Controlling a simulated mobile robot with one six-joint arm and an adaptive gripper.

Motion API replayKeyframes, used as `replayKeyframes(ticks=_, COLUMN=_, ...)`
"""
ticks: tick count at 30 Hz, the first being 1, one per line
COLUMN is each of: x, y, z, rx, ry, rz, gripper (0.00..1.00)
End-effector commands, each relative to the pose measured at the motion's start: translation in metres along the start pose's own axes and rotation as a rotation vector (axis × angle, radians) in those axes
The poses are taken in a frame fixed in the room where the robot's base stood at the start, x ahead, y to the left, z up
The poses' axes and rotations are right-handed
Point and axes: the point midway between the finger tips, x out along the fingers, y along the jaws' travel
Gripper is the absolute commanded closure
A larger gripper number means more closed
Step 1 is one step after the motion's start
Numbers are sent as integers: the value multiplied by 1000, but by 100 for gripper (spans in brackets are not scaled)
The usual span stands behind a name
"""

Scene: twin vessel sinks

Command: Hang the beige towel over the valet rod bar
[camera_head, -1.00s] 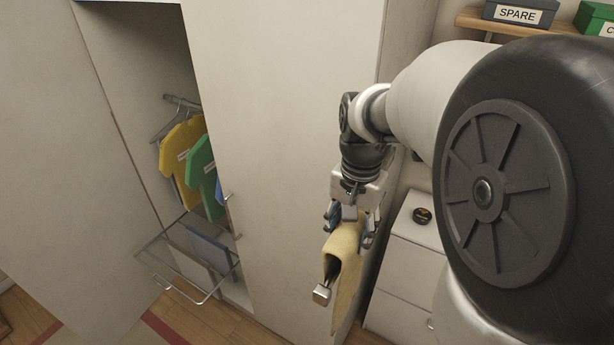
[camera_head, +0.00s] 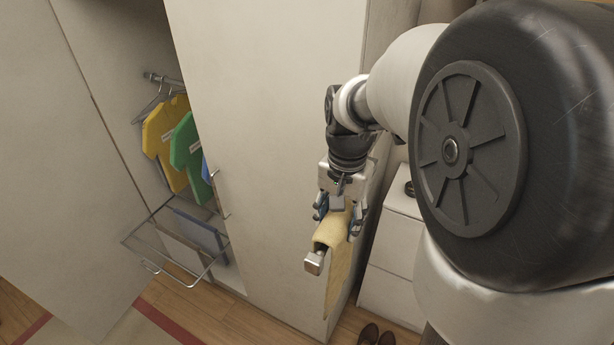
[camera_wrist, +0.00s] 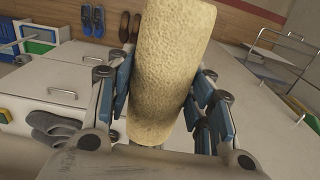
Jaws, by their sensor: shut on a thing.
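The beige towel (camera_head: 340,245) hangs folded over beside the wardrobe's side panel. It also fills the middle of the wrist view (camera_wrist: 168,75). The valet rod's square metal end (camera_head: 314,263) sticks out from the towel's near fold; the rest of the bar is hidden by the cloth. The towel appears draped over the bar, with a long flap hanging down on the right. My gripper (camera_head: 338,222) points down from above, its blue-padded fingers on both sides of the towel's upper part, shut on it. Whether cloth and bar touch under the fingers cannot be seen.
A wire pull-out rack (camera_head: 180,250) juts from the open wardrobe at left, below yellow (camera_head: 166,140) and green (camera_head: 187,146) shirts. A white drawer cabinet (camera_head: 392,265) stands close on the right. Brown shoes (camera_head: 376,335) lie on the floor.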

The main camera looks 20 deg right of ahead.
Motion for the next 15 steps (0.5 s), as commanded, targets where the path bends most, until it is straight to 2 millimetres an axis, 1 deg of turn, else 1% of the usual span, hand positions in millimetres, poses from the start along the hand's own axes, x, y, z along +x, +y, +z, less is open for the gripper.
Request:
replayKeyframes(ticks=9, x=0, y=0, z=0, rx=0, ry=1, rz=-1, gripper=98)
replayKeyframes(ticks=10, x=0, y=0, z=0, rx=0, ry=1, rz=-1, gripper=51)
replayKeyframes(ticks=15, x=0, y=0, z=0, rx=0, ry=1, rz=-1, gripper=40)
